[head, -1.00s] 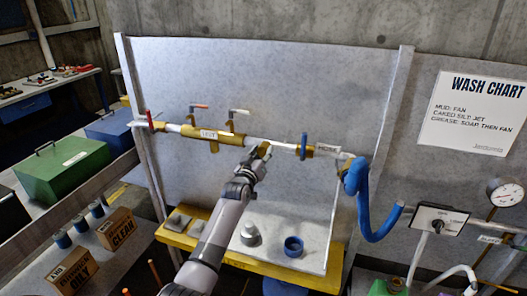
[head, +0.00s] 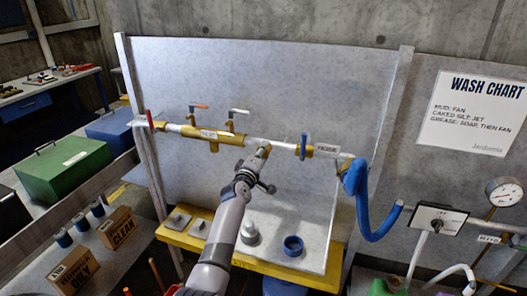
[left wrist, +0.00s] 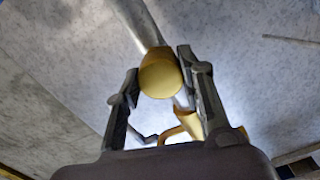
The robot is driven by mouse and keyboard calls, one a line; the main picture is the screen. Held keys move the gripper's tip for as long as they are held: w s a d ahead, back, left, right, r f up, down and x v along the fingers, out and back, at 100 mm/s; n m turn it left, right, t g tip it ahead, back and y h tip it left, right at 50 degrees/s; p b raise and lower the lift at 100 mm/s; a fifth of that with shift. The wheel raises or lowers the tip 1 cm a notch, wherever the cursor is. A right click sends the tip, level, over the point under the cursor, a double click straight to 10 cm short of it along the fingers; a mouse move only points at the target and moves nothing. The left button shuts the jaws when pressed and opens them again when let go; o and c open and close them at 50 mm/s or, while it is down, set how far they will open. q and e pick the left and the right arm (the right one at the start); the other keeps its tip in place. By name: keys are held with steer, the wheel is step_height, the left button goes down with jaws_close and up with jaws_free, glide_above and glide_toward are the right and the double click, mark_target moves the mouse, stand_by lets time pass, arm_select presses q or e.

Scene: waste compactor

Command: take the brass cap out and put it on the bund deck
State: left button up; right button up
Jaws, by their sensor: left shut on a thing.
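The brass cap (left wrist: 160,76) shows in the left wrist view as a round gold end in front of a grey pipe. My left gripper (left wrist: 160,78) is shut on it, one finger on each side. In the head view the same gripper (head: 262,153) is at the middle of the brass-fitted pipe, and its arm hides part of the fittings. I cannot tell whether the cap is still on the pipe. The bund deck, seemingly the yellow-edged bench (head: 320,281) below, is under the pipe. My right gripper is not in view.
A blue ring (head: 293,246), a grey knob-like piece (head: 249,233) and grey plates (head: 177,221) stand on the bench. A blue hose (head: 365,205) hangs at the right. Bare bench top shows near the blue ring.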

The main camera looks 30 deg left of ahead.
arm_select(q)
steer(key=o, duration=1.4)
steer(key=shift+c, duration=0.5)
steer(key=m, duration=2)
steer(key=shift+m, duration=0.4)
steer(key=shift+c, duration=0.2)
